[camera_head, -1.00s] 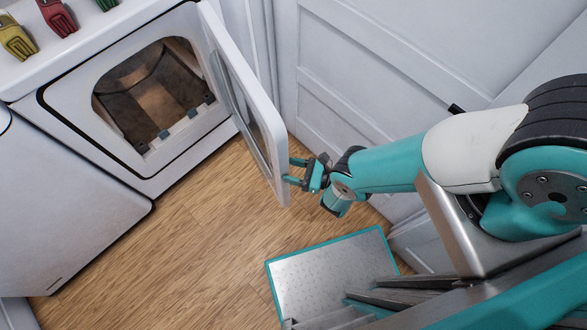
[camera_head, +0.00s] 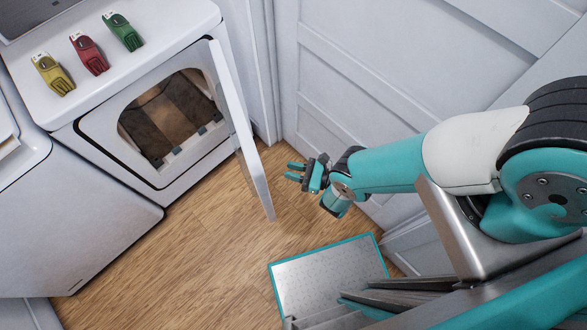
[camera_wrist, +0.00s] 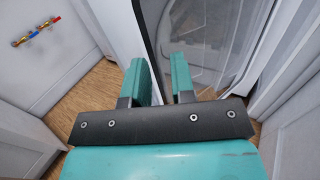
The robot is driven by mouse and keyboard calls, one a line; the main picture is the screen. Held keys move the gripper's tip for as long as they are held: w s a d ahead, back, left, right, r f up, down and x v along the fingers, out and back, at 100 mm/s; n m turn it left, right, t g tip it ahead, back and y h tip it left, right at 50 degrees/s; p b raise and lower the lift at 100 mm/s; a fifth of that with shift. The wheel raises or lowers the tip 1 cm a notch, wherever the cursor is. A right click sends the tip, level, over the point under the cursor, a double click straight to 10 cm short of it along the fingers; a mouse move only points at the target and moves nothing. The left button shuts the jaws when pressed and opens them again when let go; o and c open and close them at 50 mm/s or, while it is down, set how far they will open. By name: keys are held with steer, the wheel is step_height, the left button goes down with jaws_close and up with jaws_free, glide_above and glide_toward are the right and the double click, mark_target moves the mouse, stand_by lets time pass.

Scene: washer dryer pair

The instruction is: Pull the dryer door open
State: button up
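The dryer door (camera_head: 235,120) stands swung open at the right side of the dryer (camera_head: 190,160), seen nearly edge-on in the head view. The dryer's dark drum opening (camera_head: 165,120) is uncovered. My gripper (camera_head: 292,171) is to the right of the door, with a gap of floor and wall between them. Its two teal fingers are apart and nothing shows between them. In the wrist view, my gripper (camera_wrist: 160,66) has its fingers in front of a white edge and dark glass, which look like the door (camera_wrist: 120,32). Contact there cannot be told.
Yellow (camera_head: 53,74), red (camera_head: 89,54) and green (camera_head: 122,31) bottle-like items sit on the dryer top. A white washer (camera_head: 70,220) stands at left. A panelled white wall (camera_head: 370,75) is close behind my arm. Wood floor (camera_head: 210,240) is clear before the dryer.

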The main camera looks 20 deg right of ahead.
step_height(320, 180, up, 6)
steer(key=p, duration=0.4)
steer(key=shift+s+f, duration=0.15)
